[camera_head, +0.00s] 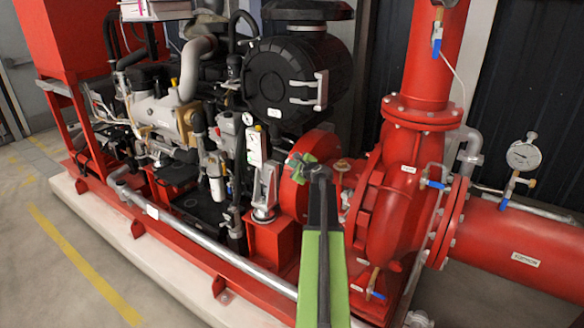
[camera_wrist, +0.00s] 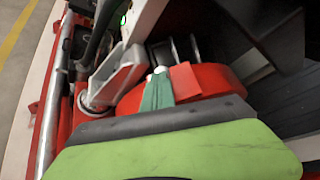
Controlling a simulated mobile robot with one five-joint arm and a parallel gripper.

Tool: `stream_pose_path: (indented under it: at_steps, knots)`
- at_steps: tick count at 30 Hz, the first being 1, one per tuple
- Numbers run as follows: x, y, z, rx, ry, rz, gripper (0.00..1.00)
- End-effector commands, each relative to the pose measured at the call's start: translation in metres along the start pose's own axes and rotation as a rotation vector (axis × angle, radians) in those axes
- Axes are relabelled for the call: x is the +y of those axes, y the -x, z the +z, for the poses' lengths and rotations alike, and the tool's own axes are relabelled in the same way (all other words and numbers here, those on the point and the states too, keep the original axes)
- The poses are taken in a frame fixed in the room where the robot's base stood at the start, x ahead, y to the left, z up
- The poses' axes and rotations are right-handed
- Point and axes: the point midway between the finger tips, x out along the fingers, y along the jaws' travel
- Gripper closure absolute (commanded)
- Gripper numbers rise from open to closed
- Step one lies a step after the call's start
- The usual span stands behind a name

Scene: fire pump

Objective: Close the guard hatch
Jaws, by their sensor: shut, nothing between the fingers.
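The red rounded guard (camera_head: 296,190) sits between the engine and the red pump casing. It also shows in the wrist view (camera_wrist: 228,84), with a squarish red piece (camera_wrist: 184,82) standing beside my fingers. I cannot tell surely which part is the hatch or how far open it is. My gripper (camera_head: 298,160) has green fingers, shut and empty, over the upper part of the guard. In the wrist view my gripper (camera_wrist: 158,75) appears close to the squarish red piece; contact cannot be told. My arm hides part of the guard in the head view.
The engine (camera_head: 165,115) with hoses and a black round housing (camera_head: 290,83) stands left and behind. The red pump casing (camera_head: 395,205) and pipe (camera_head: 515,245) are at the right. A grey rail (camera_head: 215,252) runs along the front. Open floor (camera_head: 60,275) lies at the left.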

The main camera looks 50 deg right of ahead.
Motion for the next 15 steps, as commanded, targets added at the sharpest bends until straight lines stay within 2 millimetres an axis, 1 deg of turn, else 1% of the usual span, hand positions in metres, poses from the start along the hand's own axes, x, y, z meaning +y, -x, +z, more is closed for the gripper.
stream_pose_path:
  at_steps: [6, 15]
  knots:
    - [-0.0002, -0.0054, 0.0015, 0.001, 0.0, -0.001, 1.0]
    - [0.0002, -0.0071, 0.0027, 0.001, 0.0, -0.001, 1.0]
